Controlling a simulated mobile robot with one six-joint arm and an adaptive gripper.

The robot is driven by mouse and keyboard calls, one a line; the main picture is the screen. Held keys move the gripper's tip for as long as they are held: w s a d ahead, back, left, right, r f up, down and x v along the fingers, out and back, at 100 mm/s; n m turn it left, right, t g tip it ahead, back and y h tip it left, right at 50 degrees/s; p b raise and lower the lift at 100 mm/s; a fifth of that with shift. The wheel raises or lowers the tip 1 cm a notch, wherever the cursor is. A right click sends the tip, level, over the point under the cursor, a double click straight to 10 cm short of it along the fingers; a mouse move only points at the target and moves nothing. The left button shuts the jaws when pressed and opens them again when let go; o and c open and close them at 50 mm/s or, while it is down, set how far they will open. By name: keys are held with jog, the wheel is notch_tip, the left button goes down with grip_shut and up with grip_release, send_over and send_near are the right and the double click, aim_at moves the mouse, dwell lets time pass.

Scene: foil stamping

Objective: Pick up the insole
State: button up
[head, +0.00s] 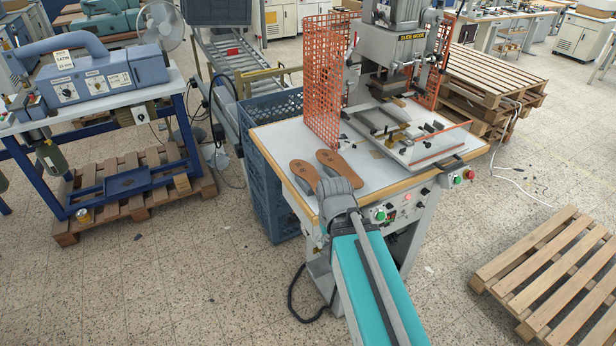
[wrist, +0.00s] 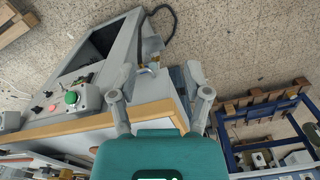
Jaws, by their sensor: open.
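Two brown insoles lie side by side on the light worktable (head: 275,140) of the stamping machine, near its front left corner. The left insole (head: 302,174) shows nearly whole. The right insole (head: 328,158) is partly covered by my gripper (head: 336,190). My gripper is at the table's front edge, close to the insoles in the picture; I cannot tell its height above them. In the wrist view my gripper (wrist: 160,72) has its two grey fingers wide apart with nothing between them.
The stamping machine (head: 390,55) stands behind, with an orange mesh guard (head: 322,80) at its left. A green button (wrist: 71,97) sits on the table's front panel. A blue crate (head: 262,180) stands left of the table. A wooden pallet (head: 555,270) lies on the floor at right.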

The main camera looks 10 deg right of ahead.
jog(key=shift+o, duration=1)
jog(key=shift+w+r, duration=0.15)
jog(key=shift+o, duration=0.8)
jog(key=w+d+r+n+p, duration=0.1)
jog(key=w+r+p, duration=0.6)
jog(key=w, duration=0.4)
jog(key=w+d+r+n+p, duration=0.1)
jog(key=w+r+n+p, duration=0.1)
jog(key=w+r+p, duration=0.5)
jog(key=w, duration=0.5)
jog(key=shift+w, duration=0.2)
jog(key=shift+f, duration=0.1)
jog(key=shift+f, duration=0.1)
jog(key=b, duration=0.9)
send_over(319, 184)
jog(key=s, duration=0.2)
jog(key=f, duration=0.8)
jog(key=shift+w+a+f, duration=0.1)
jog(key=shift+w+f, duration=0.1)
jog(key=shift+f, duration=0.05)
jog(key=shift+f+b, duration=2.4)
jog(key=shift+f, duration=0.15)
jog(key=shift+f, duration=0.25)
